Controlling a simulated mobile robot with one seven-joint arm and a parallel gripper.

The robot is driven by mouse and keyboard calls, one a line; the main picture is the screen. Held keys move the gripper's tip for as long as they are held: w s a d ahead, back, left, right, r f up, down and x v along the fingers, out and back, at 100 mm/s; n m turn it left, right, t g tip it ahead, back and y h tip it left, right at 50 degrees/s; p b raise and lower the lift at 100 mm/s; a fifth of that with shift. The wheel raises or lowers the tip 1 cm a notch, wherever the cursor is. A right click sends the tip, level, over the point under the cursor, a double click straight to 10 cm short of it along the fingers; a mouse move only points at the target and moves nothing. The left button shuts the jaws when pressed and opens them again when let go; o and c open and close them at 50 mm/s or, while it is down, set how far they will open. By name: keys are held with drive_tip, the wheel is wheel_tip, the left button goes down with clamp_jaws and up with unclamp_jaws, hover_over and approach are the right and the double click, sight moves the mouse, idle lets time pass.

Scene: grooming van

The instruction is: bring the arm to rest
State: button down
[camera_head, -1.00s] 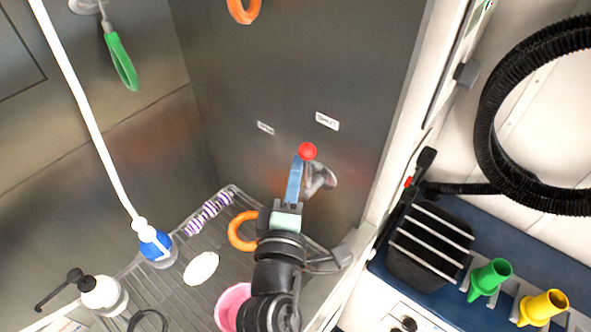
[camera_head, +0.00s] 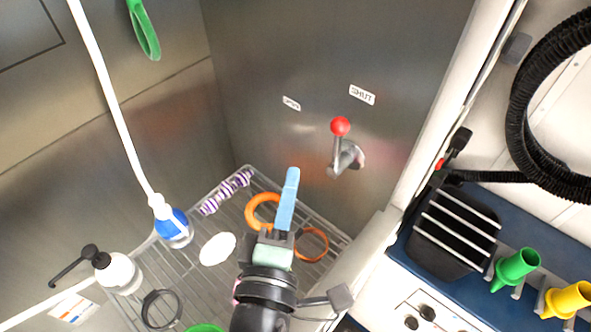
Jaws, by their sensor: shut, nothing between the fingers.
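My gripper (camera_head: 288,190) is in the lower middle of the head view, its blue fingers together with nothing between them. It reaches up over the wire rack, and my wrist hides part of the rack below it. A lever with a red knob (camera_head: 340,126) stands on the metal back wall, up and right of the fingertips. The fingers look apart from the lever. The lever stands nearly upright between a label at its left and a "SHUT" label (camera_head: 362,95) at its upper right.
A black hose (camera_head: 520,120) and green and yellow nozzles (camera_head: 516,268) are at the right.

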drive_tip(key=shift+s+d, duration=0.15)
drive_tip(key=shift+s, duration=0.1)
idle(0.3)
drive_tip(key=w+r+m+t, duration=0.2)
drive_tip(key=r+m, duration=0.3)
drive_tip(key=r, duration=0.5)
drive_tip(key=w+r+m+t, duration=0.2)
drive_tip(key=r+m, duration=0.2)
drive_tip(key=r, duration=0.6)
drive_tip(key=s+a+r+m+t+y, duration=0.1)
drive_tip(key=s+r+m+t+y, duration=0.1)
drive_tip(key=r, duration=0.8)
drive_tip(key=s+a+r+m+t+y, duration=0.1)
drive_tip(key=s+r, duration=0.4)
drive_tip(key=r, duration=0.5)
drive_tip(key=m+t+y, duration=0.1)
drive_tip(key=m+t, duration=0.1)
drive_tip(key=shift+m+t+y, duration=0.3)
drive_tip(key=shift+t+y, duration=0.1)
drive_tip(key=shift+a, duration=0.1)
